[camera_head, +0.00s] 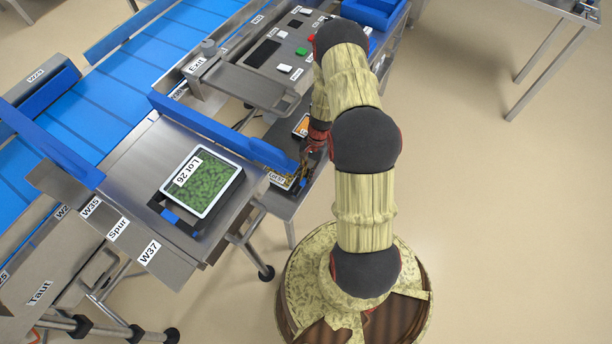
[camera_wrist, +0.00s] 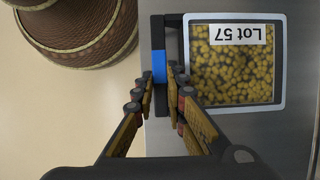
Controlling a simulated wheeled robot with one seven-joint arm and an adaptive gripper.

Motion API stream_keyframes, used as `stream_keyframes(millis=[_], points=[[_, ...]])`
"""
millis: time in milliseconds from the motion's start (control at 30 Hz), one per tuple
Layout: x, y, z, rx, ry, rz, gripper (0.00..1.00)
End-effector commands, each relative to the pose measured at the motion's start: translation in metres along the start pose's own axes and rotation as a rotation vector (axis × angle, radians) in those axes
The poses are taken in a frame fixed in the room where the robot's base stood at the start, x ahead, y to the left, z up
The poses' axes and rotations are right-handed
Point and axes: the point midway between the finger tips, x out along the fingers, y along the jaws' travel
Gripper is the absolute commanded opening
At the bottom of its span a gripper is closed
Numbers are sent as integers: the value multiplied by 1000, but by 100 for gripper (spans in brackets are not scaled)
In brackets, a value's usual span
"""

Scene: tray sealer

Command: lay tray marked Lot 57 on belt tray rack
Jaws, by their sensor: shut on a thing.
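The tray marked Lot 57 (camera_wrist: 231,102) is white-rimmed, filled with yellow-brown round pieces, with a label that reads upside down in the wrist view. A black frame with a blue-and-black handle (camera_wrist: 157,66) adjoins its left side there. My gripper (camera_wrist: 163,84) is shut on this handle. In the head view, my gripper (camera_head: 303,170) and the Lot 57 label (camera_head: 277,178) are at a low steel shelf, with my arm and a blue guard hiding part of the tray. I cannot tell whether the tray is lifted. I cannot tell which surface is the belt tray rack.
A tray marked Lot 26 (camera_head: 202,182), with green contents, lies on a steel plate beside the blue belt (camera_head: 130,78). A blue guard rail (camera_head: 222,131) stands between that plate and the control panel (camera_head: 281,50). Another orange tray (camera_head: 301,126) sits farther along the low shelf.

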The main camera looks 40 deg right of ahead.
Motion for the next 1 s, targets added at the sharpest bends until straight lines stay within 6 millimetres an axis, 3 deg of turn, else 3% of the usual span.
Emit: stream_keyframes(millis=[100, 133, 500, 700, 900, 1000], points=[[0, 0, 0, 0, 0, 0, 0], [0, 0, 0, 0, 0, 0, 14], [0, 0, 0, 0, 0, 0, 34], [0, 0, 0, 0, 0, 0, 34], [0, 0, 0, 0, 0, 0, 23], [0, 0, 0, 0, 0, 0, 22]])
